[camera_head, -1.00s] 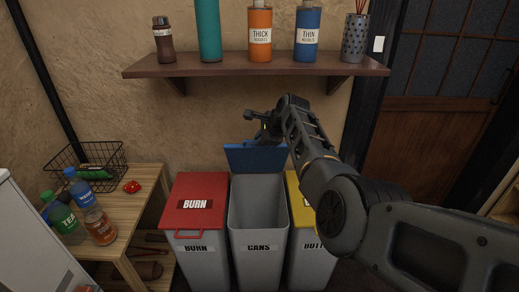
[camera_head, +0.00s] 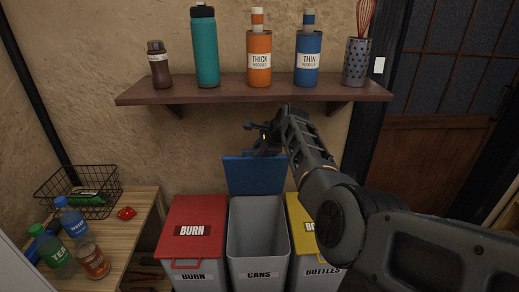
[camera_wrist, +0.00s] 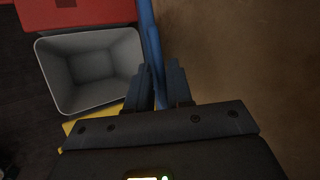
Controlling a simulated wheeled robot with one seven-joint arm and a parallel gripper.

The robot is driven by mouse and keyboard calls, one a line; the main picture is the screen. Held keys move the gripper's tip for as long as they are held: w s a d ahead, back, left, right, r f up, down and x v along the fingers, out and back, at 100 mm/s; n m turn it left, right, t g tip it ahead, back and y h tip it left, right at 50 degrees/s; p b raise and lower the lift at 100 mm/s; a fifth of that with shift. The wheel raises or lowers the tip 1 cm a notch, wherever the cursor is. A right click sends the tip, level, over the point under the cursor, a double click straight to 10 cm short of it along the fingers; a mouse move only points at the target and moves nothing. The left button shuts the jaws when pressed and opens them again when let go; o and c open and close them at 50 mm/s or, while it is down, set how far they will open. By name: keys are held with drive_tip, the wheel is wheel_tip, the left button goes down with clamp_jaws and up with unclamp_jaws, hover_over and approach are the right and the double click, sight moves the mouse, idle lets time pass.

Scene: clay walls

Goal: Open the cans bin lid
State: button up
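The cans bin (camera_head: 257,240) is grey and stands in the middle of the row, its mouth uncovered. Its blue lid (camera_head: 254,176) stands raised at the bin's back edge, in front of the wall. My gripper (camera_head: 264,138) is at the lid's upper edge. In the wrist view the blue lid (camera_wrist: 148,35) is seen nearly edge-on, and a blue part of it lies between the two fingers of my gripper (camera_wrist: 159,85), which look closed on it. The open grey bin (camera_wrist: 92,70) shows empty at left there. The fingertips are small and dark in the head view.
The red-lidded burn bin (camera_head: 193,225) stands closed at left, and the yellow-lidded bottles bin (camera_head: 303,235) at right, partly behind my arm. A wooden shelf (camera_head: 220,92) with bottles hangs above my gripper. A low table (camera_head: 120,235) holds bottles and a wire basket.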

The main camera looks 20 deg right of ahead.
drive_tip(key=shift+o, duration=1.3)
drive_tip(key=v, duration=0.8)
drive_tip(key=shift+p, duration=0.4)
drive_tip(key=shift+f, duration=0.1)
